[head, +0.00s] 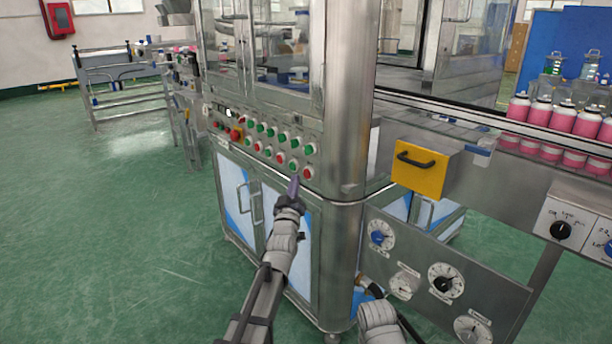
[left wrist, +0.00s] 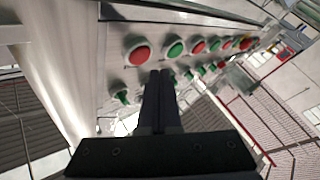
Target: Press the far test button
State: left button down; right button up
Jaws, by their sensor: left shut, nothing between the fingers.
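The control panel (head: 268,142) on the steel machine carries rows of red and green push buttons. At its near end are a green button (head: 309,150) and below it a red button (head: 308,173). I cannot tell by label which is the far test button. My left gripper (head: 294,182) is shut and empty, its tips pointing up at the lower row near this end. In the left wrist view the shut fingers (left wrist: 159,75) lie below a large red button (left wrist: 139,54) and a green button (left wrist: 176,49). Contact with a button cannot be made out. My right gripper does not show.
A yellow drawer front (head: 420,171) with a black handle juts out right of the machine's rounded corner. Below it is a dial panel (head: 414,280). Green floor (head: 130,230) is free at left.

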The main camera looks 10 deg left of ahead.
pick_arm(q)
jog(key=shift+s+a, duration=0.6)
jog(key=shift+s, duration=0.2)
jog(key=shift+s+a, duration=0.6)
jog(key=shift+s, duration=0.2)
jog(key=s+d+f+m+g+h, duration=0.1)
jog(key=s+d+f+m+g, duration=0.15)
jog(key=d+f+g, duration=0.35)
jog(key=s+d+f+m+g+h, duration=0.1)
jog(key=s+d+f, duration=0.25)
jog(key=f, duration=0.35)
jog(key=s+d+f+m+g+h, duration=0.1)
jog(key=s+d+f+m+g, duration=0.1)
jog(key=s+d+f+g, duration=0.4)
jog(key=s+d+f+m+g+y, duration=0.1)
jog(key=s+f+m+g, duration=0.25)
jog(key=s, duration=0.75)
jog(key=s+d+f+m+g+y, duration=0.15)
jog(key=s+f+g, duration=0.35)
jog(key=s, duration=0.6)
notch_tip(320, 180, up, 38)
jog(key=p, duration=3.9)
jog(key=shift+a, duration=0.35)
